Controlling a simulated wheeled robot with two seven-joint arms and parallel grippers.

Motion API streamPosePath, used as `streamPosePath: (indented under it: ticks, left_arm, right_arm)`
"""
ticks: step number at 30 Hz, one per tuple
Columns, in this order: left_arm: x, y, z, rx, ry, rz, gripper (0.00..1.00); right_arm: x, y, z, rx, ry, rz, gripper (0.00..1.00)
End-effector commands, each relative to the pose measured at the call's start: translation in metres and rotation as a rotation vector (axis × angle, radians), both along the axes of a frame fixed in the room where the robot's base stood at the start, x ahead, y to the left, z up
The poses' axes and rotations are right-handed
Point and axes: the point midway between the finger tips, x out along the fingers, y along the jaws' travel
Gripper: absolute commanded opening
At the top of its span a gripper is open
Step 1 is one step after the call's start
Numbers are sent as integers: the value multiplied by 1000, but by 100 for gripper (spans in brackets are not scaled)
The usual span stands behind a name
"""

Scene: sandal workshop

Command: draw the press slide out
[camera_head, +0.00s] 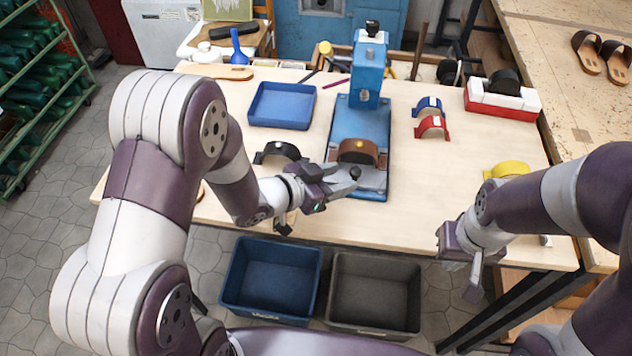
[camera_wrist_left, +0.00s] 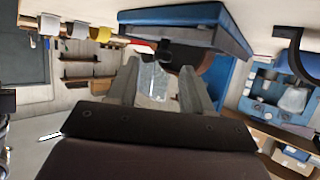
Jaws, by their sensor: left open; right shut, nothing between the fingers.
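The blue press (camera_head: 368,75) stands at the middle of the table on a blue base (camera_head: 360,122). Its grey slide (camera_head: 373,182) lies at the front end of the base, with a brown strap (camera_head: 357,147) on it and a black knob (camera_head: 355,172) at its front. My left gripper (camera_head: 345,180) is open at the knob, fingers pointing right. In the left wrist view, the fingers (camera_wrist_left: 160,88) are apart, with a dark knob-like shape (camera_wrist_left: 163,55) near their tips; I cannot tell whether they touch it. My right gripper (camera_head: 470,278) is shut and empty near the table's front edge, away from the press.
A blue tray (camera_head: 282,105) and a black strap (camera_head: 277,150) lie left of the press. Blue (camera_head: 428,104) and red (camera_head: 433,127) straps lie right, with a yellow piece (camera_head: 508,169) farther forward. A blue crate (camera_head: 232,275) and a grey crate (camera_head: 412,310) stand below the front edge.

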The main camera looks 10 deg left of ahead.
Motion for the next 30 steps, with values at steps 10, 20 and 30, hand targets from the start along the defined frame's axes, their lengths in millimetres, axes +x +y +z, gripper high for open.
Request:
streamPosePath:
  ticks: [10, 20, 30]
  left_arm:
    - [-53, 54, 32, 1, 2, 4, 50]
    - [-61, 59, 35, 2, 3, -2, 50]
    - [-61, 59, 35, 2, 2, -1, 50]
  right_arm:
    - [0, 0, 2, 0, 0, 0, 0]
    - [0, 0, 2, 0, 0, 0, 0]
    - [0, 0, 2, 0, 0, 0, 0]
